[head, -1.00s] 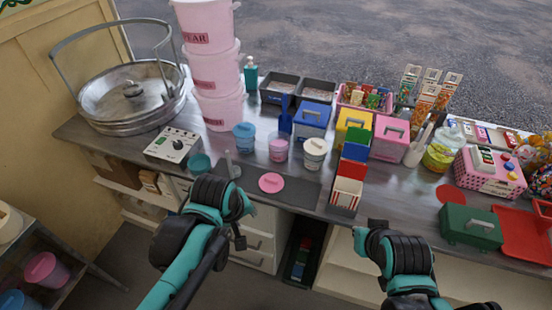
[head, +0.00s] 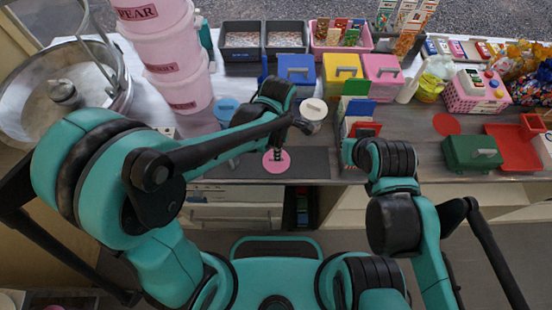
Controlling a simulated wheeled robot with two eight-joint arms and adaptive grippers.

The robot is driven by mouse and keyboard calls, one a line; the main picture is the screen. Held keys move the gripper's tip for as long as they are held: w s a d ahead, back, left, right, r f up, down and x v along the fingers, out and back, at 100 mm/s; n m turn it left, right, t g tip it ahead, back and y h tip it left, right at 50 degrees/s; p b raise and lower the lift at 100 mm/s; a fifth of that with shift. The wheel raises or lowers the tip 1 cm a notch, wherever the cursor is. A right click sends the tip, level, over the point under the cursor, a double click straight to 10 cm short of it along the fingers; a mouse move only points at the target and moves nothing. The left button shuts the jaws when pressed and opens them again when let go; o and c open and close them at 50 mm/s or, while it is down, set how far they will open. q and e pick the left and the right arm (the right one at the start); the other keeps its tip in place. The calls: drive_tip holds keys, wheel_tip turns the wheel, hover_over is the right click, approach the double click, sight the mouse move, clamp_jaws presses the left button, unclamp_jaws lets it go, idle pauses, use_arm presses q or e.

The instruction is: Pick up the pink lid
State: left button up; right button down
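The pink lid (head: 284,166) is a flat round disc on the dark mat (head: 312,164) at the counter's front. My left arm reaches over it from the left. The tip of my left gripper (head: 277,153) shows dark and narrow over the lid's middle; whether it touches the lid or is open or shut cannot be made out. My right gripper (head: 348,150) is by the counter's front edge, right of the lid, beside the striped box section. Its fingers are mostly hidden by its own wrist.
A white-lidded tub (head: 313,109) stands behind the lid, and a blue tub (head: 226,109) to its left. Blue (head: 297,69), yellow (head: 342,68) and pink boxes (head: 382,70) stand behind. A green box (head: 472,153) and red tray (head: 513,150) are at the right.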

use_arm(q)
wheel_tip(320, 180, down, 5)
drive_tip(key=shift+a+r+b, duration=0.15)
drive_tip(key=shift+b, duration=0.8)
drive_tip(key=shift+r, duration=0.1)
clamp_jaws()
drive_tip(key=shift+r, duration=0.1)
wheel_tip(320, 180, up, 5)
drive_tip(key=shift+f+p, duration=0.2)
drive_tip(key=shift+p, duration=1.05)
drive_tip(key=d+r+p, duration=0.2)
drive_tip(key=d+r, duration=0.4)
drive_tip(key=d, duration=0.5)
drive_tip(key=shift+s+d+p, duration=0.3)
drive_tip(key=shift+s+d, duration=0.05)
drive_tip(key=shift+r, duration=0.1)
